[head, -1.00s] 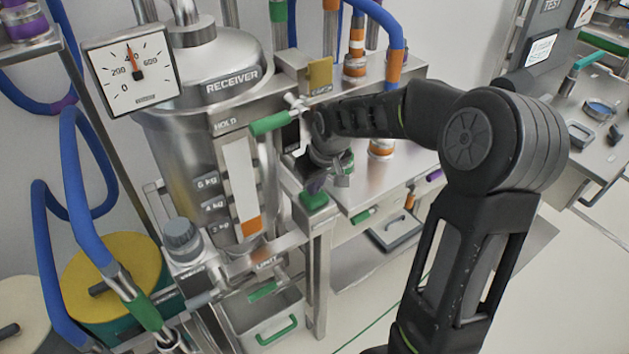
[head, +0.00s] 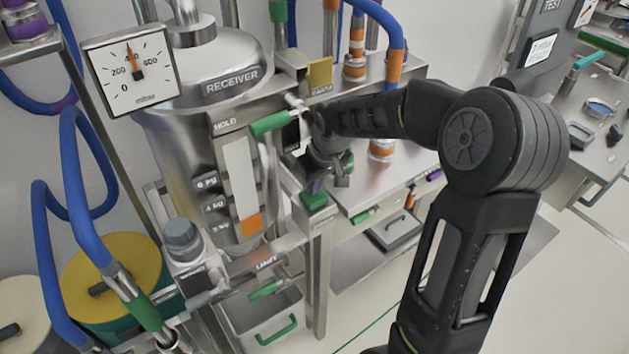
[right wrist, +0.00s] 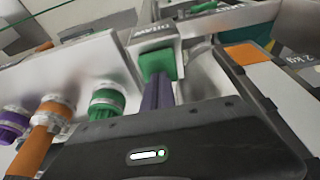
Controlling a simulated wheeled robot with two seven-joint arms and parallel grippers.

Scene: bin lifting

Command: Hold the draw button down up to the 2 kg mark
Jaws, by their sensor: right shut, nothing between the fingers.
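The receiver (head: 205,90) is a steel vessel with a sight window (head: 238,175) beside kg labels. An orange fill (head: 249,223) sits at the window's bottom, its top close to the 2 kg label (head: 220,228); exact alignment is hard to tell. The green draw button (head: 314,200) is at the bench's front corner. It also shows under the DRAW label in the right wrist view (right wrist: 158,64). My right gripper (head: 317,186) is shut and empty, its purple fingertips down at the button, seemingly touching it. My left gripper is out of view.
A dial gauge (head: 132,70) stands at upper left. A green HOLD handle (head: 271,124) is close to my right wrist. A green-handled bin (head: 262,315) is below the receiver. Blue hoses (head: 75,190) hang at left.

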